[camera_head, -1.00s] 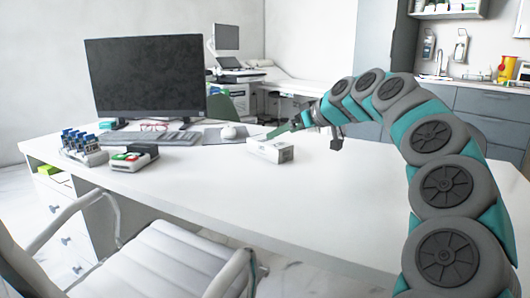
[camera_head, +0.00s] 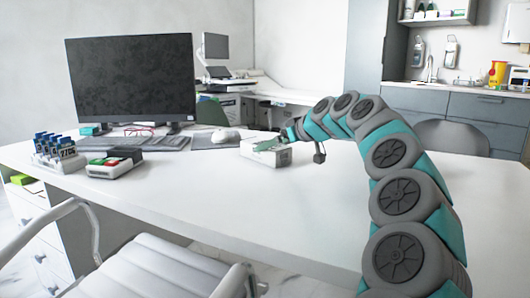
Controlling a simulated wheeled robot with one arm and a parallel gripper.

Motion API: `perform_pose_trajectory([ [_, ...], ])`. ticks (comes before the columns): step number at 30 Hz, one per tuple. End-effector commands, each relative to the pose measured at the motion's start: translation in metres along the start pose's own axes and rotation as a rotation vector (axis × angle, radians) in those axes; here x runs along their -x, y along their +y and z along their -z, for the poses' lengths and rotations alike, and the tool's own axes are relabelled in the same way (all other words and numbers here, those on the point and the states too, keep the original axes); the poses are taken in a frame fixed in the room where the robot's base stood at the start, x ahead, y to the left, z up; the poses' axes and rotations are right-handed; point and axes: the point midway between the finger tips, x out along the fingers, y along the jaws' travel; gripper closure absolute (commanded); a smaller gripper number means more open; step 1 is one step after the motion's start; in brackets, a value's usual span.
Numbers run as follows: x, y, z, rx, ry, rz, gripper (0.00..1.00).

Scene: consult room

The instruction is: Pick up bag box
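A small white box (camera_head: 279,158), which seems to be the bag box, rests on the white desk (camera_head: 210,195), right of the mouse. My arm reaches in from the right. My gripper (camera_head: 266,144) is at the box's top, with its teal finger part overlapping the box in the picture. The fingers are small and partly hidden, so I cannot tell whether they are open or closed on the box, or touching it.
A monitor (camera_head: 130,80), keyboard (camera_head: 122,143) and mouse (camera_head: 225,135) stand behind and left of the box. A tray (camera_head: 112,165) and a rack of small boxes (camera_head: 58,152) are at the left. A chair (camera_head: 155,270) stands in front. The desk's front middle is clear.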

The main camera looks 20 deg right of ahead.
Motion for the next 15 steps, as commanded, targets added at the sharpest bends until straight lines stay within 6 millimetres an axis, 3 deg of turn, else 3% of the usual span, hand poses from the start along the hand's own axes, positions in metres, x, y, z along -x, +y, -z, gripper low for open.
perform_pose_trajectory([
  [9, -0.038, 0.001, 0.007, 0.000, -0.002, 0.000, 0.00],
  [15, -0.043, 0.001, 0.008, 0.000, 0.000, 0.000, 0.00],
])
